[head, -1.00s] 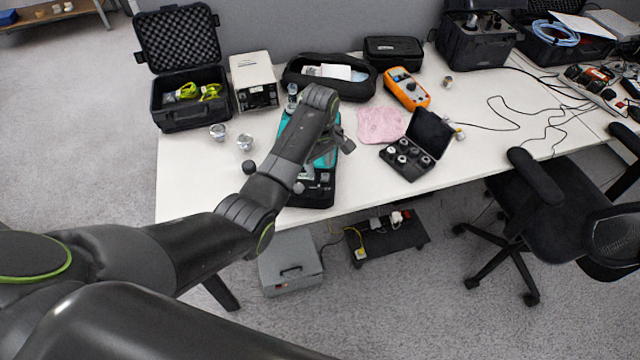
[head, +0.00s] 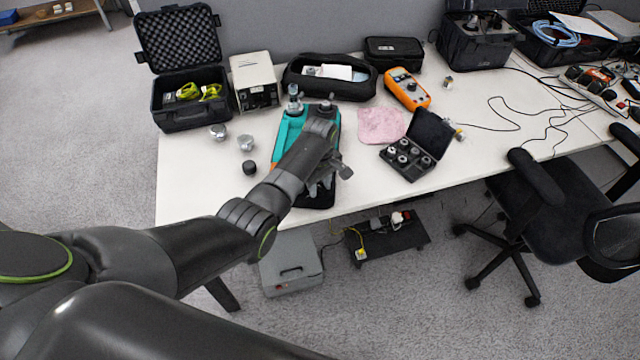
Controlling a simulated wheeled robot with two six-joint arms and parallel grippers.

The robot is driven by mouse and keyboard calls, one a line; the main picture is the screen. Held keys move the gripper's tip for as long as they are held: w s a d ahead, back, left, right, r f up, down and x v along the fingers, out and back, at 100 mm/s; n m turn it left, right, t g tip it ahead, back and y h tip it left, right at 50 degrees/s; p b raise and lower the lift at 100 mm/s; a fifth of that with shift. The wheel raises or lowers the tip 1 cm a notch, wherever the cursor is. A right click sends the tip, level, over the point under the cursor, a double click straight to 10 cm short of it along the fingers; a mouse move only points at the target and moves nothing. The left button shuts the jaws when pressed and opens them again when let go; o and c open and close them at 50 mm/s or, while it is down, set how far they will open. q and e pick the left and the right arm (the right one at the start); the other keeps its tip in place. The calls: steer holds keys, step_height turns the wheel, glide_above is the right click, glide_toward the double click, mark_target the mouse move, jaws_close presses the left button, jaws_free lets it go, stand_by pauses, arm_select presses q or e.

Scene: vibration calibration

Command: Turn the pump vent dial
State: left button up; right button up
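The teal and black pump unit (head: 290,127) lies on the white table, left of the middle. A metal fitting with a clear or bluish part (head: 293,95) stands at its upper left end. My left arm reaches over the unit and covers much of it. My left gripper (head: 328,182) is over the lower right part of the unit, mostly hidden behind its own wrist, so its opening does not show. I cannot make out the vent dial or tell whether the gripper touches it. My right gripper is not in view.
Two metal fittings (head: 246,142) and a small black cap (head: 249,167) stand left of the unit. A pink cloth (head: 381,125), an open case of fittings (head: 409,158) and an orange meter (head: 407,88) are to the right. The table's front right is clear.

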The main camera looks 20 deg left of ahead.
arm_select(q)
steer(key=c, duration=0.7)
steer(key=shift+o, duration=0.2)
steer(key=shift+r+m, duration=0.1)
steer(key=shift+m, duration=0.2)
steer(key=m+p, duration=0.2)
steer(key=shift+r+m, duration=0.1)
steer(key=shift+m, duration=0.2)
steer(key=m+p, duration=0.1)
steer(key=m, duration=0.2)
steer(key=shift+w+d+m, duration=0.1)
steer(key=shift+m, duration=0.3)
steer(key=m+p, duration=0.1)
steer(key=m, duration=0.4)
steer(key=shift+d+p, duration=0.1)
steer(key=shift+p, duration=0.2)
steer(key=m, duration=0.5)
steer(key=shift+d+m+p, duration=0.1)
steer(key=shift+m+p, duration=0.3)
